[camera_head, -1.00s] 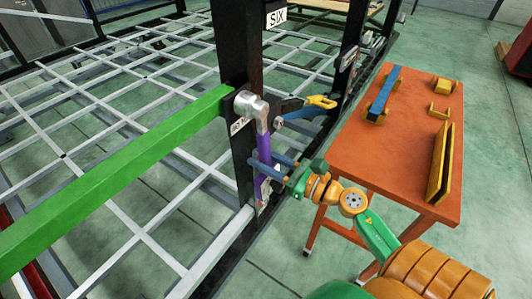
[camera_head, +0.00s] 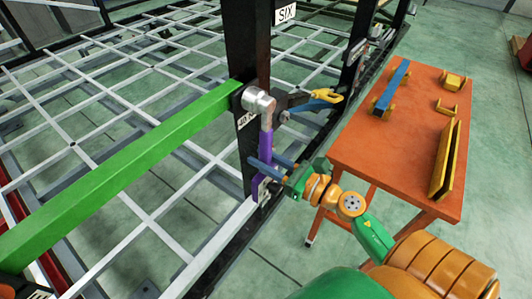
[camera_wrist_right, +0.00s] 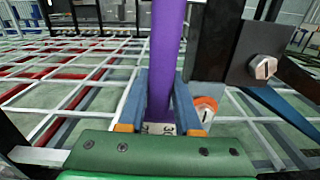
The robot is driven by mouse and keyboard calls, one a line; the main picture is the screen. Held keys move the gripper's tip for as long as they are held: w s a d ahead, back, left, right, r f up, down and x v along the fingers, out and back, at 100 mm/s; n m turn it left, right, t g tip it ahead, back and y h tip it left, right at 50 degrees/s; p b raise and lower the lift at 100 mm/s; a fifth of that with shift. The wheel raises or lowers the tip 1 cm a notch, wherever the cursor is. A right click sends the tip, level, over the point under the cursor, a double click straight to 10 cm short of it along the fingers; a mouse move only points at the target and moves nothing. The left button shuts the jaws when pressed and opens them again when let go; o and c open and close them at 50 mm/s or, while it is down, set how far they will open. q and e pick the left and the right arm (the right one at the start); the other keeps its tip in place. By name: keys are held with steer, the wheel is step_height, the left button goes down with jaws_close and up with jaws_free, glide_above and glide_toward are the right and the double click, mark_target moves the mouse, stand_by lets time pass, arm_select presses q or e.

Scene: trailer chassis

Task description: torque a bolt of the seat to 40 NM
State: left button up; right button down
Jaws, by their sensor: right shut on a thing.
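A torque wrench with a purple handle (camera_head: 265,150) hangs almost upright beside a black post (camera_head: 248,45). Its silver head (camera_head: 259,102) sits against the post by the end of a green beam (camera_head: 125,165); the bolt under the head is hidden. A white label (camera_head: 246,119) on the post beside the head seems to read 40 N. My right gripper (camera_head: 264,165) is shut on the purple handle. In the right wrist view, its blue fingers (camera_wrist_right: 158,95) flank the handle, and a partly hidden number plate (camera_wrist_right: 160,128) shows low on the wrench. My left gripper is not in view.
An orange table (camera_head: 390,150) at the right carries a blue-topped tool (camera_head: 390,90) and yellow parts. A large bolt (camera_wrist_right: 263,67) shows at the right in the wrist view. A grey lattice floor lies left.

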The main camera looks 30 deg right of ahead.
steer(key=shift+s+a, duration=0.1)
steer(key=shift+a, duration=0.2)
steer(key=shift+a+r+m, duration=0.1)
steer(key=shift+m, duration=0.2)
steer(key=shift+s+a+r+m+p, duration=0.15)
steer(key=shift+s+a+m+p, duration=0.1)
steer(key=shift+a+m+p, duration=0.3)
steer(key=shift+d, duration=0.15)
steer(key=shift+d+f+n, duration=0.1)
steer(key=shift+f+n, duration=0.1)
steer(key=shift+n, duration=0.05)
